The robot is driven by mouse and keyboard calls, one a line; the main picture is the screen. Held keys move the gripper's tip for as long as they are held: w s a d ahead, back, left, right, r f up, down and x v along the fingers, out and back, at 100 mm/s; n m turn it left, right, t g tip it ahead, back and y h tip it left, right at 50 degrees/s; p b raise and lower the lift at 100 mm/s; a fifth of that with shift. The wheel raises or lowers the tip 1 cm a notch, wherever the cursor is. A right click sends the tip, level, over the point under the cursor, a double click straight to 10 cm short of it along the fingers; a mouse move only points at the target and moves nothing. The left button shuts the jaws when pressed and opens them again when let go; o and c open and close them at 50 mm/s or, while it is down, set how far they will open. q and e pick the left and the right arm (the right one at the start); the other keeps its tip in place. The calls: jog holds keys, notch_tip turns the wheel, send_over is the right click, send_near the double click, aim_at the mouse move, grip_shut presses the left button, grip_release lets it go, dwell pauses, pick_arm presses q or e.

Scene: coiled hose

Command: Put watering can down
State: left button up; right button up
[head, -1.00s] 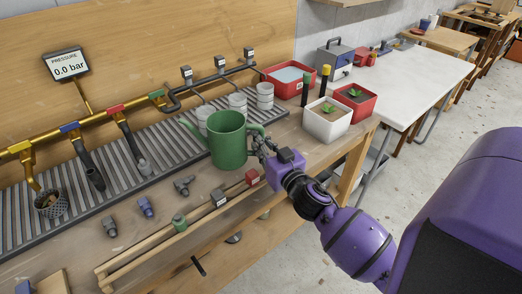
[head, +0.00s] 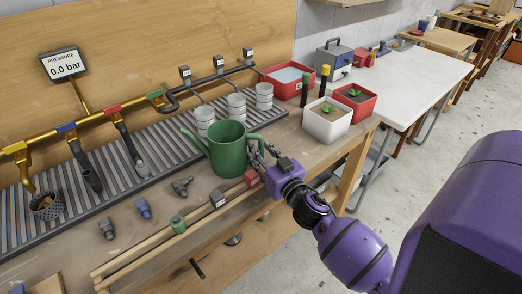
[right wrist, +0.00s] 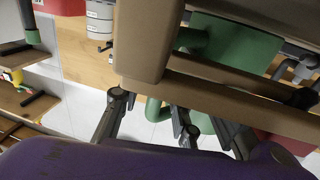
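The green watering can (head: 227,152) stands upright on the wooden bench, in front of the slatted grey tray. Its spout points left and its handle points right, towards my right gripper (head: 260,153). The gripper's fingers look spread apart, one on either side of the handle. In the right wrist view the can's green body (right wrist: 240,48) shows partly behind wooden rails, and the green handle lies between the dark fingers. Whether a finger touches the handle is hard to tell. My left gripper is in no view.
White pots (head: 236,105) stand right behind the can. The slatted tray (head: 60,190) runs along the back. A white planter (head: 326,122) and a red planter (head: 357,104) stand to the right. Loose hose fittings (head: 144,209) and a wooden rail (head: 140,262) lie in front.

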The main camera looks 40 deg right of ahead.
jog(key=shift+r, duration=0.2)
jog(key=s+a, duration=0.1)
jog(key=s, duration=1)
jog(key=s+a+f+g+b, duration=0.1)
jog(key=s+a+f+g, duration=0.1)
jog(key=s+f, duration=0.45)
jog(key=s+a+f+g, duration=0.1)
jog(key=s+f+g, duration=0.2)
jog(key=s+f, duration=0.35)
jog(key=s+a+f+g+y, duration=0.1)
jog(key=s+a+f+g, duration=0.1)
jog(key=s+a+f, duration=0.3)
jog(key=s+a+f+n+g, duration=0.1)
jog(key=s+a+f+g, duration=0.2)
jog(key=s+a+f, duration=0.3)
jog(key=s+f, duration=0.4)
jog(key=s, duration=0.3)
jog(key=shift+n+g+y, duration=0.3)
jog(key=shift+y, duration=0.1)
